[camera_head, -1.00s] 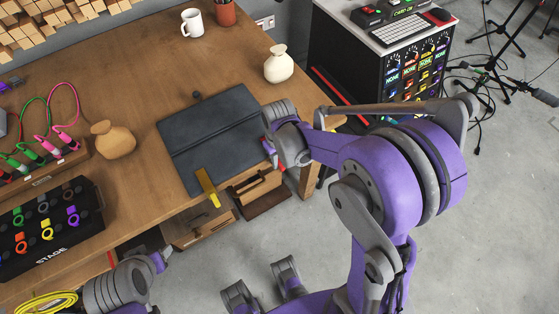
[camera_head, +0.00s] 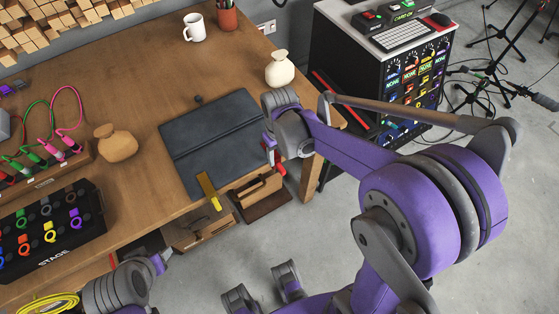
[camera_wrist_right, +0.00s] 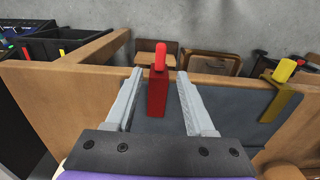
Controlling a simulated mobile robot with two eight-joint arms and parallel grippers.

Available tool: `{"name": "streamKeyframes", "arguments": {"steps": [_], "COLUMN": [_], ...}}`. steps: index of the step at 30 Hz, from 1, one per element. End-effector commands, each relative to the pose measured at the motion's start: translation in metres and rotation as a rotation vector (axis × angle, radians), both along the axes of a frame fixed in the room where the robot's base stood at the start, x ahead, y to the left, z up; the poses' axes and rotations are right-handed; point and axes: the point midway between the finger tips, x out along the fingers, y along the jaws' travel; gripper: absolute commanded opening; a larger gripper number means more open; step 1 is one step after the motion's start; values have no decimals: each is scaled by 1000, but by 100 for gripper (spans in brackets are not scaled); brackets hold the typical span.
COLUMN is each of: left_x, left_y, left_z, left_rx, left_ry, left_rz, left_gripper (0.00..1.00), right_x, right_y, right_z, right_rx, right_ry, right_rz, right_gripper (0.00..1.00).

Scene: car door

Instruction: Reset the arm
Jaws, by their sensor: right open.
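My right gripper (camera_head: 270,146) is at the right front corner of the wooden workbench, by the dark flat panel. In the right wrist view, the gripper (camera_wrist_right: 160,74) is open, its two grey fingers apart. A red clamp-like piece with a round-topped handle (camera_wrist_right: 157,92) shows between the fingers, with gaps on both sides. In the head view, a bit of red (camera_head: 279,166) shows just below the gripper. My left arm comes in at the bottom left; its gripper (camera_head: 162,262) is small and partly cut off, so its jaws cannot be judged.
The dark panel (camera_head: 210,135) lies at the bench's front edge, with a yellow clamp (camera_head: 207,188) on it. A white vase (camera_head: 279,70), mug (camera_head: 194,27) and tan vase (camera_head: 116,143) stand on the bench. Open drawers (camera_head: 190,235) jut out below. A black cabinet (camera_head: 380,70) stands right.

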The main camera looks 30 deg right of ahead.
Motion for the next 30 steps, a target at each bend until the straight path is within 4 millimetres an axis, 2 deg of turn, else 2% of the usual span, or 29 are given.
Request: {"name": "streamKeyframes", "arguments": {"steps": [3, 7, 12, 20, 25, 30], "left_x": [1, 1, 1, 1, 3, 7], "left_y": [0, 0, 0, 0, 0, 0], "left_z": [4, 6, 7, 8, 19, 38], "left_rx": [0, 0, 0, 0, 0, 0], "left_ry": [-1, -2, -2, -3, -7, -15], "left_rz": [0, 0, 0, 0, 0, 0], "left_gripper": [54, 54, 54, 54, 54, 54], "right_x": [0, 0, 0, -2, -25, -64], "right_y": [0, 0, 0, 1, 7, 18], "right_z": [24, 41, 49, 52, 74, 102], "right_rx": [0, 0, 0, -1, -4, -4], "right_ry": [0, 0, 0, -6, -78, -217], "right_rz": [0, 0, 0, -1, -11, -34], "right_gripper": [54, 54, 54, 54, 54, 54]}}
